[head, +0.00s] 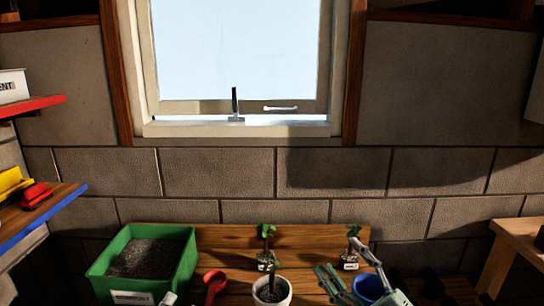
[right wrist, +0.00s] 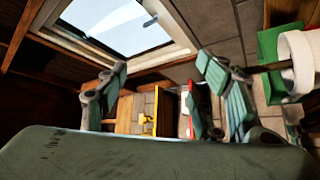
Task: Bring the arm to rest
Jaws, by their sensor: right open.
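My right gripper (head: 340,260) is at the lower right of the head view, low over the wooden bench, with its fingers spread. In the right wrist view the same gripper (right wrist: 163,82) shows its two padded fingers wide apart, with nothing between them.
The wooden bench (head: 210,239) holds a green tub (head: 188,262) of soil, a red scoop (head: 214,284), a white pot (head: 285,297) with a plant, two seedlings and a blue pot (head: 368,287) close to my right gripper. Shelves stand at left; a window (head: 330,60) is behind.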

